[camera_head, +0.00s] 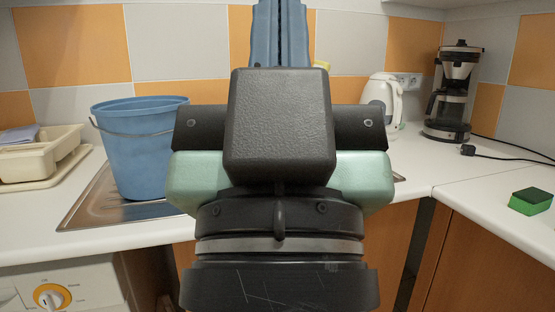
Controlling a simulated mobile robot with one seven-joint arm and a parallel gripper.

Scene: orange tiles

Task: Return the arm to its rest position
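My gripper (281,36) fills the middle of the head view, seen from behind with the wrist below it. Its two blue fingers point up and lie close together, with only a thin dark line between them. The fingertips run out of the top of the picture. No held object shows. My black and pale green hand and wrist hide the middle of the counter and part of the sink.
A blue bucket (143,155) stands on the metal sink (90,208) at the left, beside a cream dish rack (42,162). A white kettle (381,101), coffee maker (453,100) and green sponge (530,201) are at the right. The right counter (480,185) has free room.

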